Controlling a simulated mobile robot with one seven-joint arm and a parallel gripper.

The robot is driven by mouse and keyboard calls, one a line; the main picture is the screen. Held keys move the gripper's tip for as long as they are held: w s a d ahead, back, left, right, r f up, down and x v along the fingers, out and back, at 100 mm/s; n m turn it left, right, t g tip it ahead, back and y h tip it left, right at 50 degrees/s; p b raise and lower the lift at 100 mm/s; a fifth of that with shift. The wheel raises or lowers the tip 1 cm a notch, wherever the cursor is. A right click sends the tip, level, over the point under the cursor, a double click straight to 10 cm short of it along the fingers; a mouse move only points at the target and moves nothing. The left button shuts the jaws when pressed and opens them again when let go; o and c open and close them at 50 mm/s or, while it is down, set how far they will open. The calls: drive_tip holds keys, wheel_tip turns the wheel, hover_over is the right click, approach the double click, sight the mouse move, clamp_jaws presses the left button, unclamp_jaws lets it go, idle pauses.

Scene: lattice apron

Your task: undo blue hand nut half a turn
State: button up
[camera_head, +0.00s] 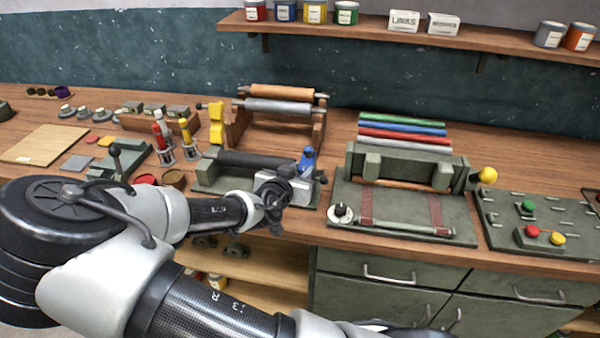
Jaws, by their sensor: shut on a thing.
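The blue hand nut (308,158) stands at the right end of a dark roller (257,161) on a grey-green bench fixture. My gripper (303,178) is at this end of the fixture, its pale body just below and in front of the nut. It is shut on the blue nut, whose upper part shows above the gripper. The fingertips and the lower part of the nut are largely hidden by the gripper body.
A rack with two rollers (283,107) stands behind, with a yellow bracket (216,122) beside it. A green press (400,170) with coloured rods behind it is close on the right. Yellow- and red-handled tools (186,135) stand on the left.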

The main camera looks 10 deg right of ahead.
drive_tip(key=n+y+b, duration=0.2)
drive_tip(key=d+n+t+y+b, duration=0.1)
drive_tip(key=n+y+b, duration=0.1)
drive_tip(key=n+t+y+b, duration=0.1)
drive_tip(key=n+y+b, duration=0.1)
drive_tip(key=shift+s+d+y+b, duration=0.1)
drive_tip(key=shift+d+y+b, duration=0.2)
drive_tip(key=shift+d+y, duration=0.1)
drive_tip(key=shift+r+n+y, duration=0.1)
drive_tip(key=shift+n+y, duration=0.2)
drive_tip(key=shift+y+b, duration=0.3)
drive_tip(key=shift+b, duration=0.05)
drive_tip(key=shift+a, duration=0.1)
drive_tip(key=o, duration=1.1)
drive_tip(key=shift+c, duration=0.2)
